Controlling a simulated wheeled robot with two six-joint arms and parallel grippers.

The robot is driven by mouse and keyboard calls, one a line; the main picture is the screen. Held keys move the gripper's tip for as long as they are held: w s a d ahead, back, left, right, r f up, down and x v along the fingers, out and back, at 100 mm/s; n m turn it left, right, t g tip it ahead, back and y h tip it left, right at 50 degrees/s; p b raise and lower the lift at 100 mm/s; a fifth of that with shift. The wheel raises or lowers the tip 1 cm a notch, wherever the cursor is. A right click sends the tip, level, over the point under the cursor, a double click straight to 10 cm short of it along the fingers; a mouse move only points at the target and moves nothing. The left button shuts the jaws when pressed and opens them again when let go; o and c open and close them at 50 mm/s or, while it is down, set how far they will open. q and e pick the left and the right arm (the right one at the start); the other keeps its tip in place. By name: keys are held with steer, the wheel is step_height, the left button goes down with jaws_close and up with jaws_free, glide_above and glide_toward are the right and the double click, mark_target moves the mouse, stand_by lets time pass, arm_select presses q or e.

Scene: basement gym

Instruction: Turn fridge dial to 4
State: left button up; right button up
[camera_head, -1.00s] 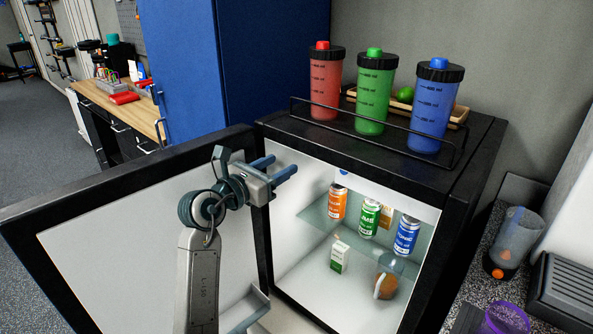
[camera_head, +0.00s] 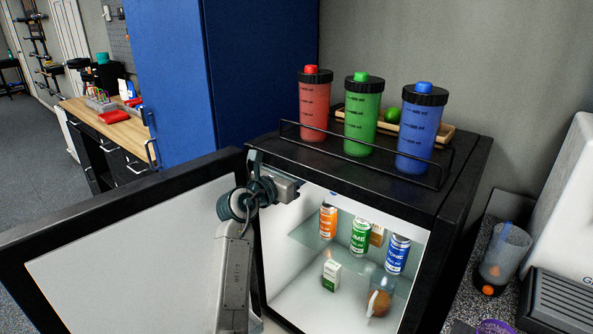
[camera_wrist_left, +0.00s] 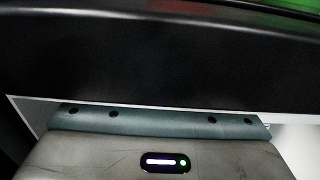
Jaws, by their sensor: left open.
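The black mini fridge (camera_head: 462,200) stands with its door (camera_head: 120,245) swung open to the left, its white inside lit. I cannot make out the dial or its numbers; at most a tiny bluish spot shows under the fridge's top inner edge. My left gripper (camera_head: 282,187) is at the upper left of the fridge opening, just under the front edge of the top. Its fingertips are hidden in the head view. In the left wrist view the gripper (camera_wrist_left: 160,120) is open, with the black fridge edge close in front, covering the fingertips. My right gripper is not in view.
Red (camera_head: 315,105), green (camera_head: 362,115) and blue (camera_head: 421,130) shaker bottles stand behind a low rail on the fridge. Several cans and a small carton (camera_head: 331,275) are inside. A blue cabinet (camera_head: 225,80) stands behind; a counter with a clear cup (camera_head: 503,255) is at the right.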

arm_select(q)
steer(key=c, duration=1)
steer(key=shift+o, duration=0.2)
steer(key=shift+m+b, duration=0.3)
steer(key=shift+m, duration=0.4)
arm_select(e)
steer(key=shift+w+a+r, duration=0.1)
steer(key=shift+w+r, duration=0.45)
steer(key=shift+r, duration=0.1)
arm_select(q)
steer(key=o, duration=1)
steer(key=shift+c, duration=0.2)
